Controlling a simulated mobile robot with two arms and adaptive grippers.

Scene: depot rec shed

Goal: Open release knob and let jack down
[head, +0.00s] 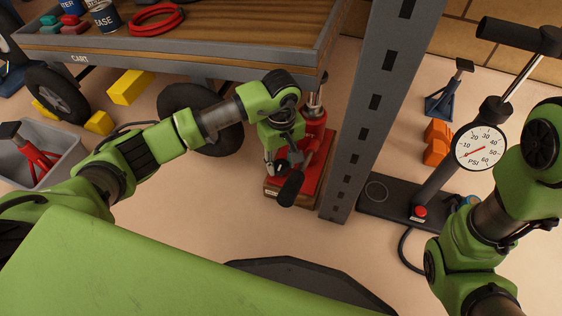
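The red bottle jack (315,125) stands upright on a red base and a wooden block (300,203) below the cart's (190,52) right corner. Its metal ram reaches up close to the cart frame. A short black-gripped handle (291,188) slants out from the jack toward me. My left gripper (279,168) points down at the jack's left side, close to that handle. The gripper and wrist cover part of the jack, and I cannot make out the release knob. Whether the fingers are spread or closed is unclear. My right arm is at the right edge; its gripper does not show.
A grey post (375,100) stands just right of the jack. A floor pump with a gauge (481,147) is beyond it, with a blue jack stand (448,92) and orange chocks (437,143). A grey bin (60,143) holds a red stand at left.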

